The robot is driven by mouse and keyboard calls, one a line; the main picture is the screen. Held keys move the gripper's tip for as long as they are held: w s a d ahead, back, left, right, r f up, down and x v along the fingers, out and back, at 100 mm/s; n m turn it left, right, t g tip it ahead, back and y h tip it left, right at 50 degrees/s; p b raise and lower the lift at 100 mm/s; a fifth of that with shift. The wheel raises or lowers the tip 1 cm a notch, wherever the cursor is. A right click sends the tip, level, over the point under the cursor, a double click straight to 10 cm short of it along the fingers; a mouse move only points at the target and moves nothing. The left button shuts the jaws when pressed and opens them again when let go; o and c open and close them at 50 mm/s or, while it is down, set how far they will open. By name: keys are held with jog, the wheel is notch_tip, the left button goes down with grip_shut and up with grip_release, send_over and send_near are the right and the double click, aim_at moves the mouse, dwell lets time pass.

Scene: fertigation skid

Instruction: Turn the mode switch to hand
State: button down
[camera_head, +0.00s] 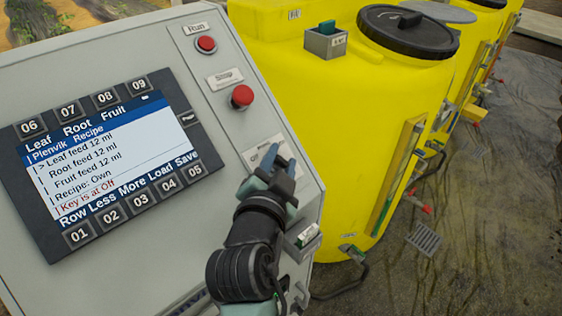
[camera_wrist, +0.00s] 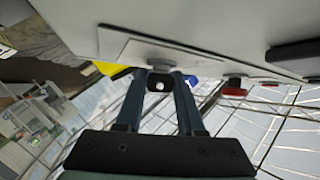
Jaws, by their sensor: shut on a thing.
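The grey control panel (camera_head: 215,215) carries a white label plate (camera_head: 257,150) at its right side, below the red buttons. My gripper (camera_head: 277,165) is at this plate, and its blue fingers cover most of the mode switch in the head view. In the wrist view the fingers of my gripper (camera_wrist: 160,82) are shut on a small dark switch handle (camera_wrist: 160,84) with a pale dot. A grey round collar (camera_wrist: 153,67) shows behind it against the panel. The display's red line reads "Key is at Off". Which label the handle points to cannot be told.
A red run button (camera_head: 206,44) and a red stop button (camera_head: 242,96) sit above on the panel. Yellow tanks (camera_head: 345,120) stand close on the right.

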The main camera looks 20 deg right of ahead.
jog(key=shift+m+g+h, duration=0.5)
jog(key=shift+m+g, duration=1.4)
jog(key=shift+m, duration=0.2)
jog(key=c, duration=0.5)
grip_release()
jog(key=shift+a, duration=0.1)
jog(key=b+v, duration=0.3)
jog(key=v, duration=0.9)
jog(key=shift+s+a+r, duration=0.2)
jog(key=shift+a+r, duration=0.05)
jog(key=shift+a, duration=0.05)
